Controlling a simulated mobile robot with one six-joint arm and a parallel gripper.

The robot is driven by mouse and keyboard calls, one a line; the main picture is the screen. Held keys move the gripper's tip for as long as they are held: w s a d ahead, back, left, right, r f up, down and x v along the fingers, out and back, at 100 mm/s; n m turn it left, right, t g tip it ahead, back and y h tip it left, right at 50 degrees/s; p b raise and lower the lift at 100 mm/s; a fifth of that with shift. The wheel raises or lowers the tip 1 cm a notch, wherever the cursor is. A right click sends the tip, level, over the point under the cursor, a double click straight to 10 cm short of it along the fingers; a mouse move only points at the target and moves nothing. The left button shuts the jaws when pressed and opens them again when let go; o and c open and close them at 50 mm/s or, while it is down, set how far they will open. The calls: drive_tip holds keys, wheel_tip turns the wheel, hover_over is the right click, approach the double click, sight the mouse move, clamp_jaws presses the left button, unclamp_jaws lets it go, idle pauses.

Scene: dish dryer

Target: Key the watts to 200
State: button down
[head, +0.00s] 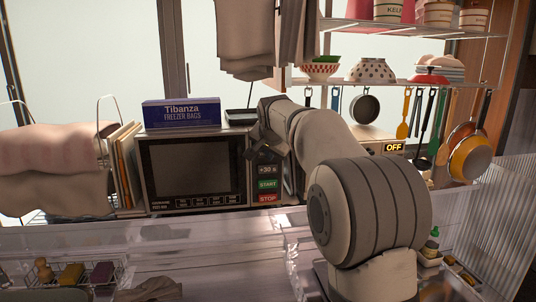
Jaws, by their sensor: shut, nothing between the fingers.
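The microwave (196,168) stands on the counter left of my arm, its dark door facing me. A row of small labelled keys (205,201) runs along its lower front; their text is too small to read. On its right is a control panel with a grey "+30 s" key (267,170), a green START key (267,184) and a red STOP key (267,198). My gripper (252,155) is shut and empty, by the upper part of this panel. It hides the top of the panel, so any display or watts keys there are not visible. Whether it touches the panel cannot be told.
A blue freezer-bag box (181,113) lies on the microwave. A white appliance with an OFF display (393,147) stands behind my arm. Pans and utensils hang at right under a shelf of bowls. Cloth (55,165) drapes over a rack at left. A clear ribbed panel (490,215) stands at right.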

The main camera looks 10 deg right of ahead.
drive_tip(key=shift+w+p, duration=0.4)
drive_tip(key=shift+w, duration=0.1)
idle(0.3)
idle(0.4)
drive_tip(key=shift+s+b, duration=0.95)
drive_tip(key=shift+s, duration=0.3)
drive_tip(key=s+b, duration=0.3)
drive_tip(key=s, duration=0.2)
idle(2.1)
